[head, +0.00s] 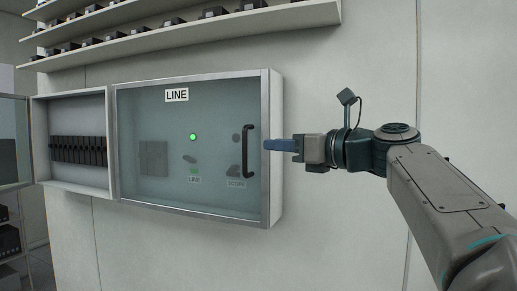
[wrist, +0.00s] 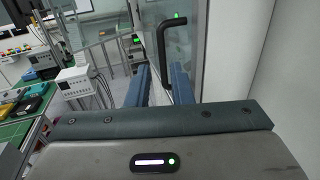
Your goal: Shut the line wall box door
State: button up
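The LINE wall box (head: 276,150) is mounted on the wall, with a framed glass door (head: 165,195) across its front. The door looks flush with the box or nearly so; a small gap cannot be ruled out. Its dark vertical bar handle (head: 248,165) is near the door's right edge. In the wrist view the handle (wrist: 175,45) is ahead of the fingers, beside the glass. My gripper (head: 266,145) is right of the handle, pointing left. Its blue fingers (wrist: 161,86) are apart, with nothing seen held between them.
Left of the LINE box is another wall box (head: 75,105) with dark modules inside; its glass door (head: 14,140) stands open to the left. Shelves (head: 190,38) with small dark items hang above. The wrist view shows a green bench (wrist: 15,132) with devices at left.

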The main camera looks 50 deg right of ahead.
jog(key=shift+s+d, duration=0.1)
jog(key=shift+s, duration=1.1)
jog(key=w+a+f+n+g+y, duration=0.1)
jog(key=w+a+f+n+g, duration=0.35)
jog(key=a+f+n, duration=0.6)
jog(key=w+a+f+n+g+y, duration=0.2)
jog(key=w+a+f+n+g, duration=0.2)
jog(key=w+a+f+n, duration=0.55)
jog(key=s+a+f+n+g+h, duration=0.1)
jog(key=s+a+f+n+g, duration=0.1)
jog(key=f, duration=0.5)
jog(key=s+a+f+n+g+h, duration=0.2)
jog(key=s+a+f+n, duration=0.3)
jog(key=f+n, duration=0.3)
jog(key=s+a+f+n+g+h, duration=0.1)
jog(key=s+a+f+n, duration=0.3)
jog(key=f, duration=0.4)
jog(key=shift+s+a+f+n+g+h, duration=0.25)
jog(key=shift+a+n+g, duration=0.2)
jog(key=shift+n, duration=0.25)
